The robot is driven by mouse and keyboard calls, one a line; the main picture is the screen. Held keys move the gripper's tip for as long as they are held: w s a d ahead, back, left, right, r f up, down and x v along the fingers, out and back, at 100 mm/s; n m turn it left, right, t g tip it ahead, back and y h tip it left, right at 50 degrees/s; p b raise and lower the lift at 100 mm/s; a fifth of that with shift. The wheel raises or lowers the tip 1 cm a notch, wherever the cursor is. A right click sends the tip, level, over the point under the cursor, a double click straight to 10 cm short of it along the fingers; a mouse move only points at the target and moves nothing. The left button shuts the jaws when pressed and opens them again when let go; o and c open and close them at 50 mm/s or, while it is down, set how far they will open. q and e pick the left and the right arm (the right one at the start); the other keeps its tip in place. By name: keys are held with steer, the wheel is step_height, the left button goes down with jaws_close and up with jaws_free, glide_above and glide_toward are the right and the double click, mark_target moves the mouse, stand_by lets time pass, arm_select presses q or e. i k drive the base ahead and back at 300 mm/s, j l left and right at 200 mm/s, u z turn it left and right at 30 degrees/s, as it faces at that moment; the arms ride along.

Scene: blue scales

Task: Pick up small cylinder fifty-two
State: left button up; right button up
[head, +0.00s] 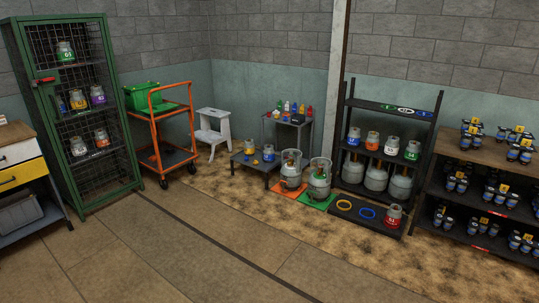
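Several small grey gas cylinders with coloured number labels are in the head view, but most numbers are too small to read, so I cannot tell which is fifty-two. Others, such as the purple-labelled cylinder (97,95), stand inside the green mesh cabinet (119,118). Two small cylinders are on the low dark table (258,169). Neither of my grippers is in view.
An orange trolley (155,127) with a green crate (142,97) and a white step stool (213,134) stand at the back. Two larger cylinders stand on orange and green mats. A shelf with blue items (484,203) is at right. The floor in front (230,255) is clear.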

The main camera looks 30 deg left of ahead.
mark_target(268, 154)
steer(key=i+j+u, duration=1.15)
steer(key=i, duration=0.15)
steer(key=i+u, duration=0.4)
steer(key=i+j, duration=0.05)
